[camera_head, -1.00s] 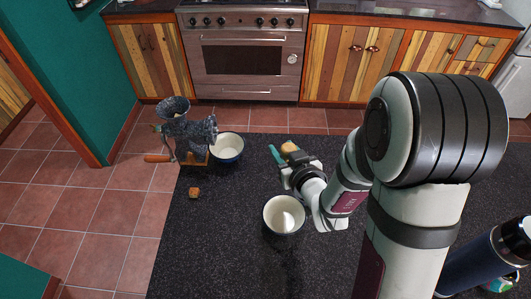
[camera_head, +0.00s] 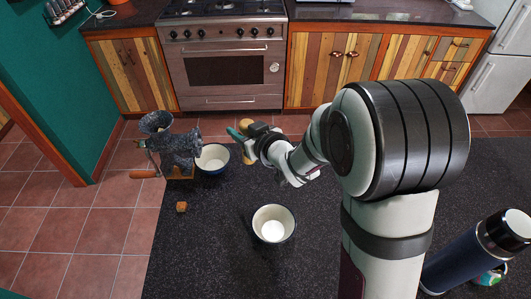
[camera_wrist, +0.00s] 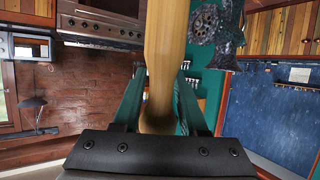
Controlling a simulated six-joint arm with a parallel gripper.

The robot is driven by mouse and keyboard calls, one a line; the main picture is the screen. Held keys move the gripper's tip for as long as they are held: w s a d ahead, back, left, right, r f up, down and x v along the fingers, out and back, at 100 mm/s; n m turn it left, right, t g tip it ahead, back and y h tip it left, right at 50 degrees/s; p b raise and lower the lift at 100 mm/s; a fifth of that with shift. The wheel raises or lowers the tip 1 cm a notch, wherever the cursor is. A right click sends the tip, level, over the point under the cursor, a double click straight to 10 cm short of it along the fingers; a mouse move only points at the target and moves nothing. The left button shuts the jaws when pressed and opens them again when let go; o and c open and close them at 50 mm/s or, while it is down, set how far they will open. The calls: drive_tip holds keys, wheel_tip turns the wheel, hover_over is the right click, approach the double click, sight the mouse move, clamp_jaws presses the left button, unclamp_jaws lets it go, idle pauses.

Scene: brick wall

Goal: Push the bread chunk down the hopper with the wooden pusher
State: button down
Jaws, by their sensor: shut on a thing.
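My gripper (camera_head: 240,136) is shut on the wooden pusher (camera_head: 247,155), which it holds raised to the right of the grinder. In the wrist view the pusher (camera_wrist: 165,45) runs up between the teal fingers of my gripper (camera_wrist: 158,95). The dark speckled grinder (camera_head: 178,148) stands at the counter's left edge, with its hopper (camera_head: 156,122) on top. Part of the grinder (camera_wrist: 213,22) also shows at the upper right of the wrist view. A small brown bread chunk (camera_head: 181,207) lies near the counter's left edge. The hopper's inside is too small to make out.
A dark-rimmed bowl (camera_head: 212,158) stands beside the grinder, under its outlet. A second bowl (camera_head: 273,224) stands nearer on the dark counter (camera_head: 205,255). A blue bottle (camera_head: 475,252) is at the far right. The counter's left front is clear.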

drive_tip(key=w+a+r+n+g+y, duration=0.2)
drive_tip(key=a+r+n+g, duration=0.15)
drive_tip(key=a, duration=0.55)
drive_tip(key=w+a+r+n+g+y, duration=0.25)
drive_tip(key=a+r, duration=0.25)
drive_tip(key=a, duration=0.3)
drive_tip(key=w+a+r+n+g+y, duration=0.2)
drive_tip(key=w+a+r+n+g, duration=0.15)
drive_tip(key=a, duration=0.55)
drive_tip(key=shift+t, duration=0.25)
drive_tip(key=f, duration=0.5)
drive_tip(key=shift+s+f, duration=0.1)
drive_tip(key=shift+s, duration=0.3)
drive_tip(key=shift+d, duration=0.2)
drive_tip(key=shift+f, duration=2.3)
idle(1.4)
drive_tip(key=shift+r, duration=0.15)
